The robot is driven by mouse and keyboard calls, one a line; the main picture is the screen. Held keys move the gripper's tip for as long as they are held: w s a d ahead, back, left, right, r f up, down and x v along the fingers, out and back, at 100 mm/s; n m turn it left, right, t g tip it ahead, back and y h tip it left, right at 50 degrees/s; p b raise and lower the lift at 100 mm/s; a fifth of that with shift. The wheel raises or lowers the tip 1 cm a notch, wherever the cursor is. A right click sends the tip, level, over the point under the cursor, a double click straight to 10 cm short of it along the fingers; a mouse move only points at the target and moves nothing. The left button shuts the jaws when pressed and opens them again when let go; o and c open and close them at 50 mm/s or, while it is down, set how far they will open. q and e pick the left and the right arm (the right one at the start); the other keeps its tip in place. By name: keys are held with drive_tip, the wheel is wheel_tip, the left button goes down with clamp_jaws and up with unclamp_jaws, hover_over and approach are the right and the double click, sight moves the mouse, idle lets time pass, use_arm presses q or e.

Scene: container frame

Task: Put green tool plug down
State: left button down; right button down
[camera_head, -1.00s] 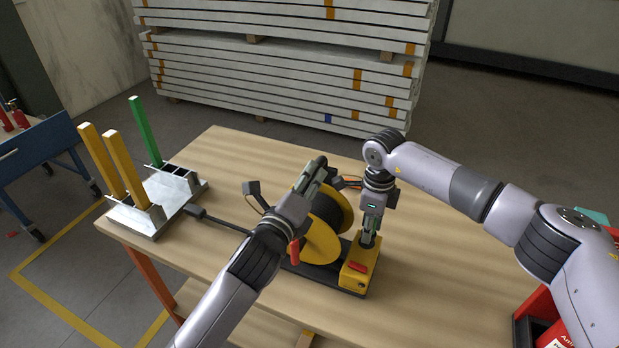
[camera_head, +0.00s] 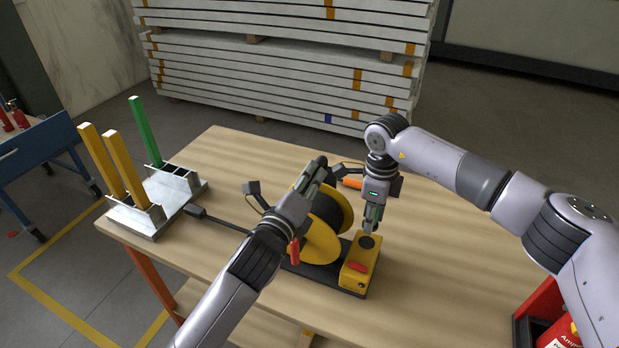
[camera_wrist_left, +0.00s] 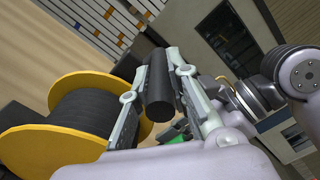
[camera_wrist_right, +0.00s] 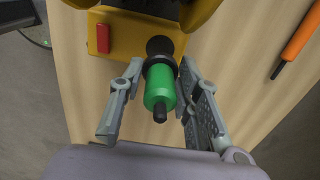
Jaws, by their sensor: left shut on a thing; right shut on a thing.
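The green tool plug (camera_wrist_right: 160,85) is between the fingers of my right gripper (camera_wrist_right: 155,105), which is shut on it. In the head view, my right gripper (camera_head: 371,224) points down just above the yellow block (camera_head: 357,272). The black round top (camera_head: 367,242) of the block shows directly below the fingers. I cannot tell whether the plug touches it. My left gripper (camera_head: 318,172) is shut on a black cylinder (camera_wrist_left: 160,88) beside the yellow reel (camera_head: 322,243), which hides part of the reel in the head view.
A metal stand (camera_head: 145,222) with yellow bars and one green bar stands at the table's left. A black bar (camera_head: 215,218) lies between it and the reel. An orange-handled tool (camera_wrist_right: 299,40) lies behind the right gripper. The wooden table (camera_head: 440,230) is clear at right.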

use_arm(q)
drive_tip(key=shift+f, duration=0.1)
use_arm(e)
drive_tip(key=s+d+f, duration=0.2)
drive_tip(key=s+d, duration=0.4)
drive_tip(key=d, duration=0.2)
hover_over(426, 308)
wheel_tip(426, 308, down, 5)
drive_tip(key=shift+f, duration=2.65)
drive_tip(key=shift+f, duration=0.6)
drive_tip(key=c, duration=1.2)
unclamp_jaws()
